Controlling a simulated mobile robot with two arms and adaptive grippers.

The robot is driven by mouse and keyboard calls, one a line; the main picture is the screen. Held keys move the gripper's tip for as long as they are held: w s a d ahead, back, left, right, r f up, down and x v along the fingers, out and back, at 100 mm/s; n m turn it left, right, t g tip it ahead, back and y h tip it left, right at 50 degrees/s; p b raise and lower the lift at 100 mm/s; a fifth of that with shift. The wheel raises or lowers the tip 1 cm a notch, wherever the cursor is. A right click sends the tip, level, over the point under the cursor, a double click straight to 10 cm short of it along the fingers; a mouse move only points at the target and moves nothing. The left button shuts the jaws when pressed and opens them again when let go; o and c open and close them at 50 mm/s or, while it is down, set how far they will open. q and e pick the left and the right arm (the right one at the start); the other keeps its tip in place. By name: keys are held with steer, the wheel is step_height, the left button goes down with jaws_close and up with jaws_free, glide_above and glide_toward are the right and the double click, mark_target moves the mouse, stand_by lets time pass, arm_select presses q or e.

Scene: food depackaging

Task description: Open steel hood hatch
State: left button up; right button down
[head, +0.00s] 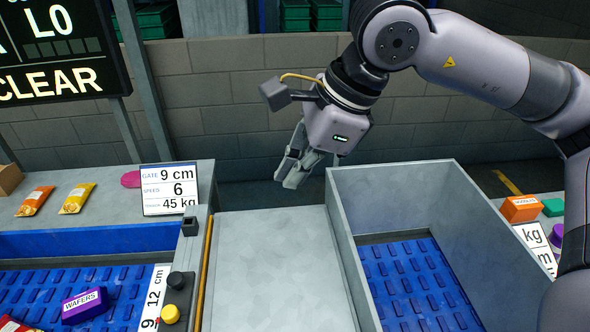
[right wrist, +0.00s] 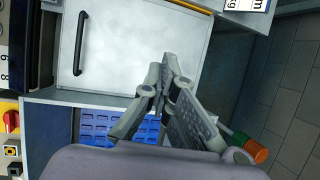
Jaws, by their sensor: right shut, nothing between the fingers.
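The steel hood hatch (head: 270,265) is a flat light-grey panel in the middle of the head view, lying flat and closed. Its black bar handle (right wrist: 81,44) shows in the right wrist view, near the left end of the panel (right wrist: 140,55); the head view does not show the handle. My right gripper (head: 290,178) is shut and empty, beyond the far edge of the hatch and apart from the handle. Its fingertips (right wrist: 170,68) also show in the right wrist view. My left gripper is not in view.
A steel-walled bin (head: 398,172) with a blue ribbed belt (head: 412,285) stands right of the hatch. A yellow strip (head: 207,262) runs along its left edge. A control box with a yellow button (head: 170,314) and a sign (head: 169,190) stand left. A block wall (head: 215,100) closes the back.

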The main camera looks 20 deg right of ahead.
steer(key=c, duration=2.4)
jaws_free()
steer(key=c, duration=1.7)
jaws_free()
steer(key=shift+o, duration=0.2)
steer(key=shift+r, duration=0.1)
steer(key=v, duration=1.2)
steer(key=shift+s, duration=0.1)
